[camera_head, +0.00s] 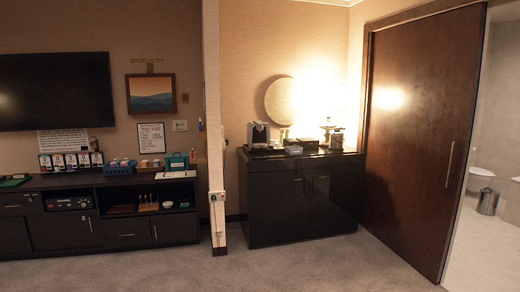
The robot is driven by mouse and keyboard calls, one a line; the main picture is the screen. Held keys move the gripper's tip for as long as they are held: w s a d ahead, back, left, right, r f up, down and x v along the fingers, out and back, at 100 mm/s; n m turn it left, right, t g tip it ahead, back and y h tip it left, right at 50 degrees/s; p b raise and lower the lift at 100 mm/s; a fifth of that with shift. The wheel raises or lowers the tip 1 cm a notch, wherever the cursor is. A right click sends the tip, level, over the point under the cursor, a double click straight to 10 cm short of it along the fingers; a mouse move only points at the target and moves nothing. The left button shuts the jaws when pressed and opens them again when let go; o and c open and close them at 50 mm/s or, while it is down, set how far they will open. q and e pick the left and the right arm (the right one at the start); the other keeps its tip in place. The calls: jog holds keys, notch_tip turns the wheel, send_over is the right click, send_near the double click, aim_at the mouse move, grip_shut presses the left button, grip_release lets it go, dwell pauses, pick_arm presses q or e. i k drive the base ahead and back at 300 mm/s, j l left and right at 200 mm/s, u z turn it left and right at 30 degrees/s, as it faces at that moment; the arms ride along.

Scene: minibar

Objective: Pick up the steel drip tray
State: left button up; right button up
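A small coffee machine (258,132) with a silver-grey body stands on the left part of the black cabinet top, to the right of the wall post. A thin shiny strip shows low at its front, too small for me to tell whether it is the steel drip tray. I cannot make out the steel drip tray for certain anywhere else. Neither of my grippers is in view.
The black cabinet (304,205) has clear carpet (300,265) before it. The wall post (213,130) parts it from a long low sideboard (120,238) on the left. A brown door (415,130) and bathroom opening lie right. A lit lamp (328,125) stands behind.

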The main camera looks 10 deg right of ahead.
aim_at(257, 146)
jog(key=i+l+z, duration=0.35)
jog(key=i, duration=0.8)
jog(key=i+z, duration=0.3)
jog(key=i, duration=2)
jog(key=i+l, duration=0.15)
jog(key=i, duration=0.95)
jog(key=i+j+u, duration=0.05)
